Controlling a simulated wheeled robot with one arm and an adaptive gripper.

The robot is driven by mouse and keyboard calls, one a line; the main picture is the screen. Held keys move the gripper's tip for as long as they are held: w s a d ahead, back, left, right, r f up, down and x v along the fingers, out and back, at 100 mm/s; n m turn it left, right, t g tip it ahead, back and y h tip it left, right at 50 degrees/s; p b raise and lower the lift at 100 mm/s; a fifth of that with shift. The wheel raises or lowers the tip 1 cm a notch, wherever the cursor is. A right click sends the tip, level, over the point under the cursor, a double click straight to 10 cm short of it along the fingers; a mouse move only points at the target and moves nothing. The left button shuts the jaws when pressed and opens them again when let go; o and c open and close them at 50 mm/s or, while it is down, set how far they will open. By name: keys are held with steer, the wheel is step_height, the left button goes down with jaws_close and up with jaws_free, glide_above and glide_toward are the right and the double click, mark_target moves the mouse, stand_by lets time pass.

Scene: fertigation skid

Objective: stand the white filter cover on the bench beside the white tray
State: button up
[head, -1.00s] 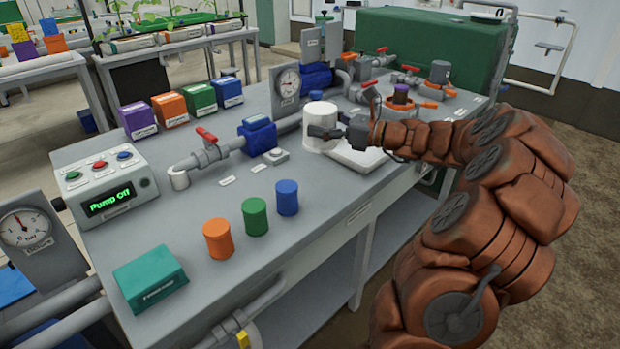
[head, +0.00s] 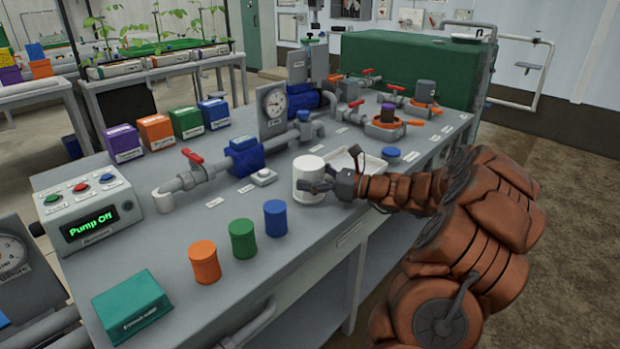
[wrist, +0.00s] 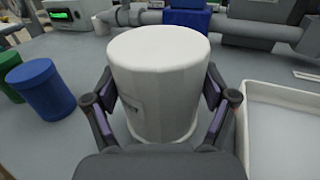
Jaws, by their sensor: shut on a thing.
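The white filter cover (head: 306,180) is an upright white cylinder just left of the white tray in the head view. In the wrist view the cover (wrist: 160,85) fills the middle, with a finger on each side. My gripper (wrist: 160,108) is shut on it; the gripper also shows in the head view (head: 326,183). The cover's base is at or very near the bench top (head: 225,285); I cannot tell whether it touches. The white tray (wrist: 285,92) is right of the cover in the wrist view, and its far part (head: 372,163) shows behind my gripper in the head view.
Orange (head: 204,262), green (head: 242,239) and blue (head: 275,218) canisters stand left of the cover. A pipe with a blue valve body (head: 245,156) runs behind it. A blue disc (head: 391,152) lies right of the tray.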

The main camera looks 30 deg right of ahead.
steer(key=o, duration=1.2)
steer(key=shift+f, duration=0.1)
steer(key=p+v, duration=0.1)
steer(key=v, duration=1.1)
steer(key=shift+a, duration=0.1)
steer(key=shift+s, duration=0.1)
